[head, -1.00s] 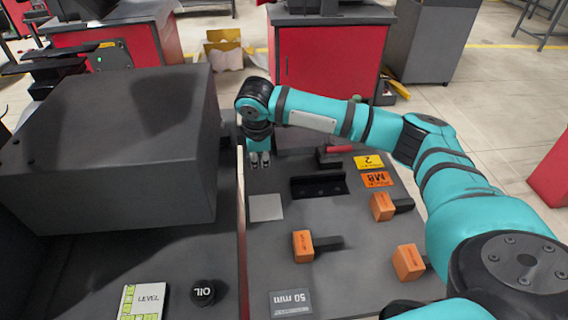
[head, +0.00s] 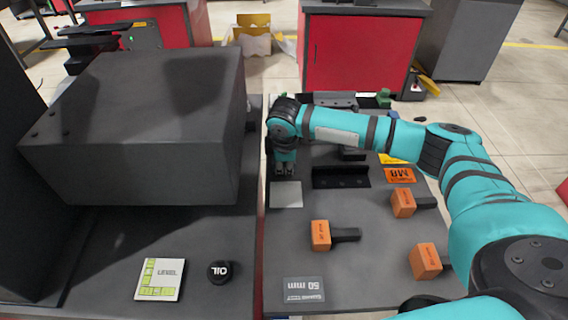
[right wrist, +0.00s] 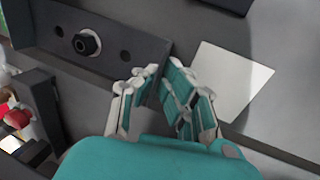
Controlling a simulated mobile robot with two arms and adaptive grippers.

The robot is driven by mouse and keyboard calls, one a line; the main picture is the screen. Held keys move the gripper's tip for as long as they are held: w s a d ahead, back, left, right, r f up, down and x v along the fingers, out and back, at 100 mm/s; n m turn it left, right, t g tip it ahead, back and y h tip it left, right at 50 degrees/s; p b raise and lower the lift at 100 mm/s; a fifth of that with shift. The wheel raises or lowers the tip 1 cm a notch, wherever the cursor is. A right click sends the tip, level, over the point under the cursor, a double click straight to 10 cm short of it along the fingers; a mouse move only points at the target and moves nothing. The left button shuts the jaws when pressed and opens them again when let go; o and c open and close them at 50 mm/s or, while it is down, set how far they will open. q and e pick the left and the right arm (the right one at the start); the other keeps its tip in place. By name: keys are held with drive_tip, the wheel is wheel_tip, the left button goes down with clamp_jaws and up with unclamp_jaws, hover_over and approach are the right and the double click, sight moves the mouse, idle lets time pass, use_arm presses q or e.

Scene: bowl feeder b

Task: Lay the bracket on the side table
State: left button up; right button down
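The bracket, seemingly the black angle piece with holes (head: 341,177), lies on the grey bench top (head: 375,285) on the right of the head view. In the right wrist view the bracket (right wrist: 118,45) shows at upper left, with a hex nut or bolt head on it. My right gripper (head: 285,171) is just left of the bracket, above the far edge of a pale square plate (head: 286,194). Its fingertips (right wrist: 162,72) are close together with a narrow gap, and I see nothing held. Whether they touch anything is unclear. My left gripper is out of view.
A big dark box (head: 140,130) fills the left bench. A "LEVEL" card (head: 160,279) and an oil cap (head: 220,272) lie in front of it.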

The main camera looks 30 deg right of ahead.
drive_tip(key=shift+f, duration=0.35)
drive_tip(key=c, duration=1.5)
unclamp_jaws()
drive_tip(key=shift+f, duration=0.1)
drive_tip(key=shift+r, duration=0.3)
drive_tip(key=v, duration=1.2)
drive_tip(key=shift+r, duration=0.4)
drive_tip(key=shift+w, duration=0.1)
